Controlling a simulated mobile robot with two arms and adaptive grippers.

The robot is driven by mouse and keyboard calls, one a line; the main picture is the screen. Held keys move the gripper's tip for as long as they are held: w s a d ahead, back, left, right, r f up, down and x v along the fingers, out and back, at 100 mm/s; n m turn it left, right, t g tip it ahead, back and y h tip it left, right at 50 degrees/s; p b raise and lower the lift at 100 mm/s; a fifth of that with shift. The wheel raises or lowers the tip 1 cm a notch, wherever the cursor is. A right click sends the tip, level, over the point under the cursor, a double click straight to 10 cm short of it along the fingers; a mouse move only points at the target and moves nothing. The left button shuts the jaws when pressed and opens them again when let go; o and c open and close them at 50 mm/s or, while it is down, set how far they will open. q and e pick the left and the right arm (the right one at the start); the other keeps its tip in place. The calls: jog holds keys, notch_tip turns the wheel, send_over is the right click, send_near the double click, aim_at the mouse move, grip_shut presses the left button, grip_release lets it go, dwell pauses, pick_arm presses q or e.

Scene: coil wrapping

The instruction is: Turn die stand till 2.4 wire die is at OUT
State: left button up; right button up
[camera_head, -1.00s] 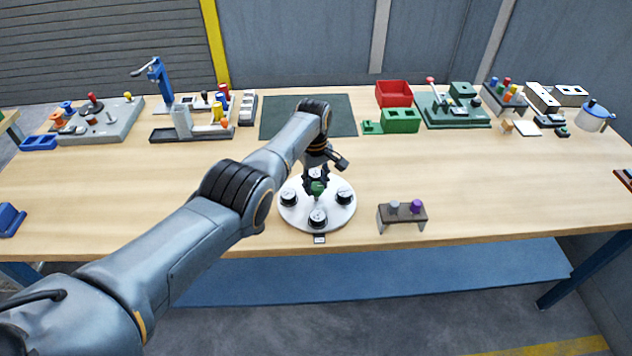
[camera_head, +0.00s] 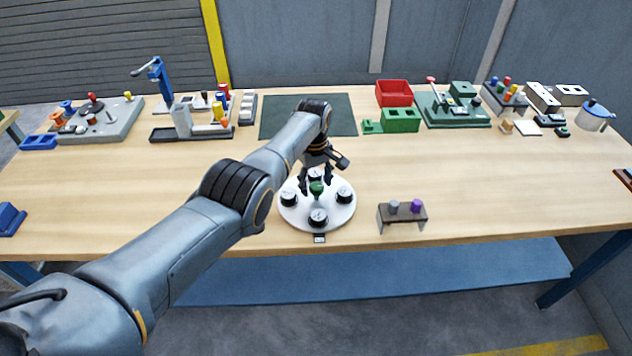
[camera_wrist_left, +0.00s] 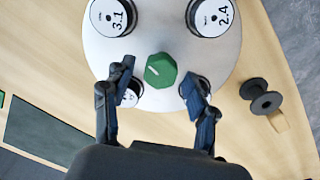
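The round white die stand (camera_head: 296,212) sits near the table's front edge and carries several black dies with white faces. The die marked 2.4 (camera_wrist_left: 213,15) is at the upper right in the left wrist view. The die marked 3.1 (camera_wrist_left: 108,16) is at the upper left. A third die is partly hidden by a finger. In the head view, one die (camera_head: 317,218) is at the front, beside a small black label plate (camera_head: 319,238) with unreadable text. My left gripper (camera_head: 317,184) is open, its fingers either side of the green knob (camera_wrist_left: 160,70), with gaps visible.
A small rack (camera_head: 402,214) with grey and purple pegs stands right of the stand. A black spool (camera_wrist_left: 262,97) lies off the stand in the left wrist view. A dark green mat (camera_head: 345,115) lies behind.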

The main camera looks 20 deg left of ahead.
aim_at(315, 185)
pick_arm(q)
jog(key=shift+r, duration=0.15)
notch_tip(315, 185, up, 12)
dwell(0.5)
jog(key=shift+s+a+f, duration=0.1)
jog(key=shift+s+f, duration=0.05)
jog(key=shift+f, duration=0.05)
